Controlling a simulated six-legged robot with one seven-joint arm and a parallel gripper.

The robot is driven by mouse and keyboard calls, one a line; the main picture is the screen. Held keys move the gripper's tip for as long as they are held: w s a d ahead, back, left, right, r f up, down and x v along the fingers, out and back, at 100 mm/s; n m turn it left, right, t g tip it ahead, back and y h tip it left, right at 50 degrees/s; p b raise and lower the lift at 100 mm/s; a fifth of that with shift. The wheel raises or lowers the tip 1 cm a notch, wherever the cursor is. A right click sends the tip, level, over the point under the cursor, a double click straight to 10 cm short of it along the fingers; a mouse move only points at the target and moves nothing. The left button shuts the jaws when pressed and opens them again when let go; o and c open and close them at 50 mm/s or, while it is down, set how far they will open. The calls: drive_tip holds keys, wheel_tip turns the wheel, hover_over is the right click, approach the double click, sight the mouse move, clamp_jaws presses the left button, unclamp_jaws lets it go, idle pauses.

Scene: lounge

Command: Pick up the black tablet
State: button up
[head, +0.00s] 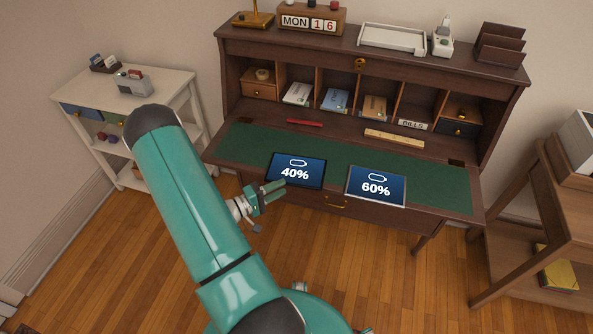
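The black tablet (296,171) lies flat at the front edge of the desk's green writing surface. It has a dark frame, and its lit blue screen reads 40%. A second tablet (376,186) with a pale silver frame lies to its right and reads 60%. My gripper (279,189) is at the left front corner of the black tablet, its fingers pointing towards it. The two teal fingers look apart with nothing between them. I cannot tell whether a fingertip touches the tablet.
The wooden desk (447,194) has cubbyholes with booklets behind the writing surface. A red pen-like item (304,123) and a wooden ruler (394,137) lie behind the tablets. A white shelf (168,82) stands left and a wooden stand (517,202) right. Floor in front is clear.

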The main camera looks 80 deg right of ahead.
sight(296, 170)
drive_tip(key=shift+x, duration=1.25)
clamp_jaws()
drive_tip(key=shift+r, duration=0.2)
